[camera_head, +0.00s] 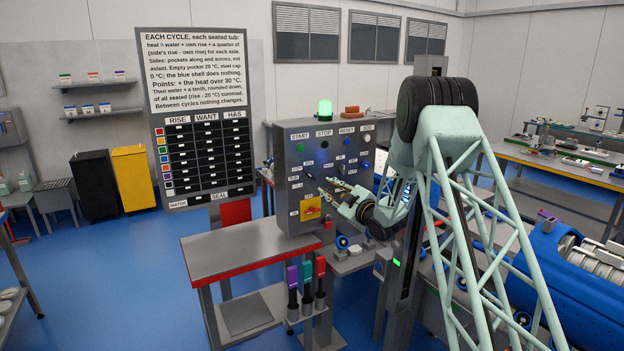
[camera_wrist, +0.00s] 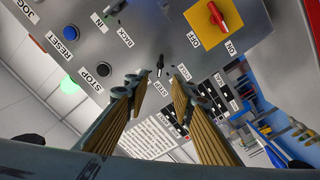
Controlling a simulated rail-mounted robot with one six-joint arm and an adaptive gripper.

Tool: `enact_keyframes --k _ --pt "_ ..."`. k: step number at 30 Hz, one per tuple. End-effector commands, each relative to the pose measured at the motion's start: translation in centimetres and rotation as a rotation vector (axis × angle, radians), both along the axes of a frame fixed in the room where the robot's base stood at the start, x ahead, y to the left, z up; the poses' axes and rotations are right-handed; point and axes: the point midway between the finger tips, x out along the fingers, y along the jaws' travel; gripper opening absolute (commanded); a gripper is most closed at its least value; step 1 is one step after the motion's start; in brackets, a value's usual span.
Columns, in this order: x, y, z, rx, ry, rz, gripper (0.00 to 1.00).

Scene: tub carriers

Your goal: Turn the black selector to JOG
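In the wrist view, a small black selector (camera_wrist: 160,66) sits on the grey control panel (camera_wrist: 150,35), its pointer roughly vertical in the picture. Small labels stand around it; one seems to read STEP, and the one near the right fingertip is too small to read surely. My gripper (camera_wrist: 158,84) is open, its two fingers on either side of the selector in the picture, with nothing between them. I cannot tell whether either finger touches the selector. In the head view, my gripper (camera_head: 328,190) is at the panel front (camera_head: 290,188), and its fingers hide part of it.
A red switch on a yellow plate (camera_wrist: 213,22), marked OFF and ON, is close to the right finger. A STOP button (camera_wrist: 88,88) and blue RESET button (camera_wrist: 69,54) are to the left. A green lamp (camera_head: 325,108) glows atop the panel. A grey table (camera_head: 245,250) stands in front.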

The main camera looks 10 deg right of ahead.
Motion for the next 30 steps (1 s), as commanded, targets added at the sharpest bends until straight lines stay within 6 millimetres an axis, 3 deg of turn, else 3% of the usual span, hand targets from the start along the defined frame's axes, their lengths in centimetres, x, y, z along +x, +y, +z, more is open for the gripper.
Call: enact_keyframes --k 30 --pt "10.7 4.0 0.1 -0.001 -0.001 0.001 0.23"
